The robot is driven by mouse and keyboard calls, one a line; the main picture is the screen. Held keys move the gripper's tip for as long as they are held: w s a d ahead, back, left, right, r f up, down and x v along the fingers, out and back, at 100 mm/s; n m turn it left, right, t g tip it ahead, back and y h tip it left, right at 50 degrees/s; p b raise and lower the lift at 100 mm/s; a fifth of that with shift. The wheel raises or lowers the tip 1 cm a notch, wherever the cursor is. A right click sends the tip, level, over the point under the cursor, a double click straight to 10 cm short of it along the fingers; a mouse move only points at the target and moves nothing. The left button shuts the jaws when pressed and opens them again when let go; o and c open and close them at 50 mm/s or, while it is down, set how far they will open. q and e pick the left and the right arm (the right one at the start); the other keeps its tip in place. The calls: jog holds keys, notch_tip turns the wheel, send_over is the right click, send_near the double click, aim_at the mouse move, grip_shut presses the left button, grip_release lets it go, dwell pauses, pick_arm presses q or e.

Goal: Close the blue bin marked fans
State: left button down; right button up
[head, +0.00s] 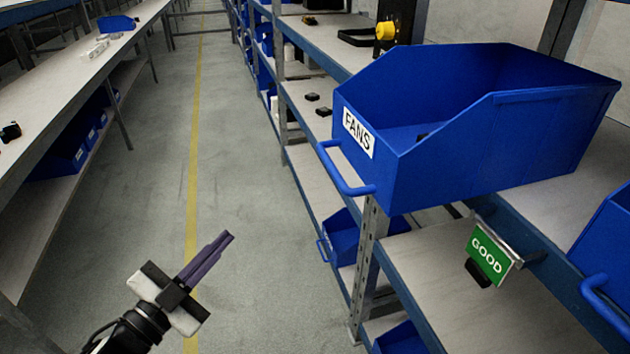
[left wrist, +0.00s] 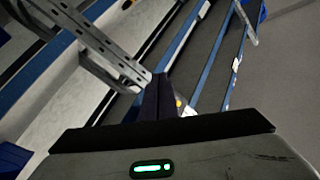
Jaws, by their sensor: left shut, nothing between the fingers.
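The blue bin marked FANS (head: 455,130) sits on the upper shelf at the right in the head view. Its front, with the white label and a blue handle (head: 345,170), sticks out past the shelf edge over the aisle. A small dark thing shows inside it. My left gripper (head: 228,238) is shut and empty, low over the aisle floor, left of and below the bin and apart from it. In the left wrist view its closed dark fingers (left wrist: 158,98) point toward the shelving. My right gripper is in neither view.
A green GOOD sign (head: 489,254) hangs by the shelf edge below the bin. Another blue bin (head: 610,250) with a handle is at the right edge. Lower shelves hold more blue bins. A long table (head: 60,95) stands at the left. The aisle floor between is clear.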

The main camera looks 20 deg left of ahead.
pick_arm(q)
jog(key=s+d+r+m+g+h+b, duration=0.15)
jog(key=r+m+g+h, duration=0.25)
jog(key=r+m+h, duration=0.45)
jog(key=s+d+r+m+g+h, duration=0.35)
jog(key=r+m, duration=0.25)
jog(key=m, duration=0.5)
jog(key=p+x, duration=0.2)
jog(key=x, duration=1.1)
jog(key=shift+w+r+h, duration=0.2)
jog(key=shift+w+h, duration=0.1)
jog(key=shift+w, duration=0.05)
jog(key=shift+w+d, duration=0.1)
jog(key=shift+d, duration=0.05)
